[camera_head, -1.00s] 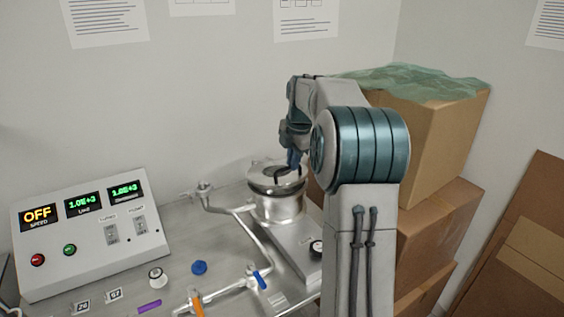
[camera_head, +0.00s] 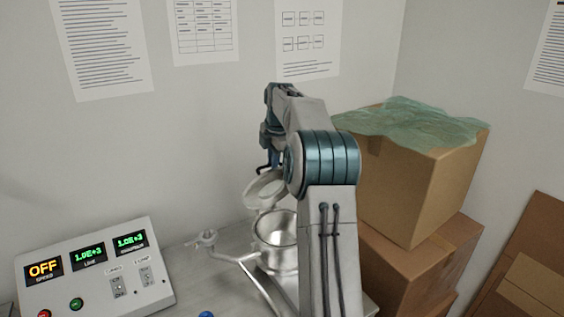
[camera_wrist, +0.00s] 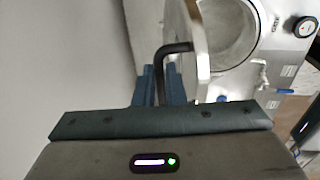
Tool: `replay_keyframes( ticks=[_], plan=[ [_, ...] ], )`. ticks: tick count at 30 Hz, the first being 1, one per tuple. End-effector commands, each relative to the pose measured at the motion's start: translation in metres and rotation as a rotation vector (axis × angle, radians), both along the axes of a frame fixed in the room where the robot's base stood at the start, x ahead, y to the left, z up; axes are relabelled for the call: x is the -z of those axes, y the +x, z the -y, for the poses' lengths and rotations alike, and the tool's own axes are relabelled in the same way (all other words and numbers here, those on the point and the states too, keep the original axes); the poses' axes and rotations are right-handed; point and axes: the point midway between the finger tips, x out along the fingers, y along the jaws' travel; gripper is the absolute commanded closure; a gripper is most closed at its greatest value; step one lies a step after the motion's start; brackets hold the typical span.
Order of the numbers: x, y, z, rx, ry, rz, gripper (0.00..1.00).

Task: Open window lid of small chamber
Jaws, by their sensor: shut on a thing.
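The small chamber (camera_head: 277,255) is a shiny metal cylinder with its round mouth uncovered. Its window lid (camera_head: 262,188) stands tilted up off the chamber, on the mouth's back-left side. The lid shows nearly edge-on in the wrist view (camera_wrist: 196,45), beside the open chamber (camera_wrist: 228,25). My gripper (camera_wrist: 160,80) is shut on the lid's black bent handle (camera_wrist: 178,47). In the head view my gripper (camera_head: 268,160) is at the lid's upper edge, partly hidden by my arm.
A control panel (camera_head: 95,268) with an OFF display stands at the left. Metal piping with a valve (camera_head: 207,238) runs left of the chamber. Stacked cardboard boxes (camera_head: 410,190) with a green plastic sheet (camera_head: 415,122) stand close at the right. The wall is behind.

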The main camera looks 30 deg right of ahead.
Motion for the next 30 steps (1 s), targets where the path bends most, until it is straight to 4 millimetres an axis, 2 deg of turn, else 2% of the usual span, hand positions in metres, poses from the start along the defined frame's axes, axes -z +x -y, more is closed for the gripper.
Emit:
replay_keyframes(
  ticks=[1,3,9,30],
  plan=[
    [0.007,0.009,-0.001,0.0,0.004,-0.011,1.0],
    [0.007,0.019,-0.002,-0.001,0.004,-0.012,1.0],
    [0.009,0.041,-0.004,-0.002,0.004,-0.016,1.0],
    [0.017,0.076,-0.004,0.0,0.006,-0.022,1.0]
  ],
)
